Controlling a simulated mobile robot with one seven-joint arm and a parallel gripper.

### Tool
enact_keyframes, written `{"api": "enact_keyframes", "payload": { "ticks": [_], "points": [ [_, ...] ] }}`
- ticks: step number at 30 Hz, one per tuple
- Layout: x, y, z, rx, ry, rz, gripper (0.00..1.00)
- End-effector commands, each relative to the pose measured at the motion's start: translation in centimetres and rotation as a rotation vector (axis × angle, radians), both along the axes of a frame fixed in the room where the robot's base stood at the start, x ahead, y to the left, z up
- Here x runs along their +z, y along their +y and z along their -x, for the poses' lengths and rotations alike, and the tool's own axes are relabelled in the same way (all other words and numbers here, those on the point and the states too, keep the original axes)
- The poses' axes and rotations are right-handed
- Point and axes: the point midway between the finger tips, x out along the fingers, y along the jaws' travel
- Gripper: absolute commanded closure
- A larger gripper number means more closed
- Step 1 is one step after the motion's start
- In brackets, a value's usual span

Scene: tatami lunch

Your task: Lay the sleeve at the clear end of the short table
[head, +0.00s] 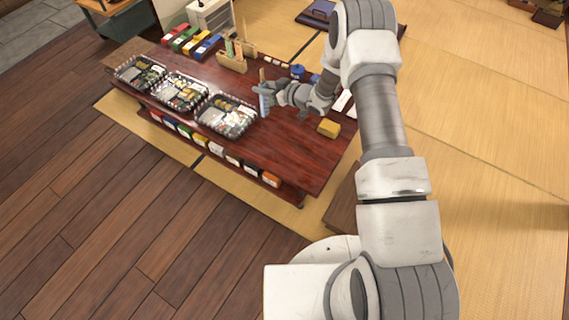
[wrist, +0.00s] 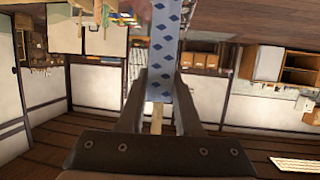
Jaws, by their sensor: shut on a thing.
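My gripper (head: 270,92) is above the short dark red table (head: 285,150), near its middle. It is shut on the sleeve (wrist: 163,40), a pale blue strip with dark blue diamonds, and a light wooden tip shows below it between the fingers. In the head view the sleeve (head: 264,105) hangs small and roughly upright, just right of the nearest bento tray. In that view I cannot tell how far it is above the tabletop. The table's right end has bare wood at the front.
Several filled bento trays (head: 226,115) line the table's left front. A yellow block (head: 328,128) lies on the right part. A wooden holder (head: 232,62) with upright sticks and several coloured boxes (head: 192,41) are at the back. Small boxes (head: 201,146) line the front below the tabletop.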

Motion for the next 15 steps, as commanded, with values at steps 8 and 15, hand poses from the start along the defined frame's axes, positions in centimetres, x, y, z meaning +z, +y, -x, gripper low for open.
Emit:
{"api": "enact_keyframes", "payload": {
  "ticks": [8,15],
  "points": [
    [-5.5,0.9,-1.8,0.110,-0.001,0.000,1.00],
    [-6.9,0.7,-1.9,0.140,0.002,0.000,1.00]
  ]
}}
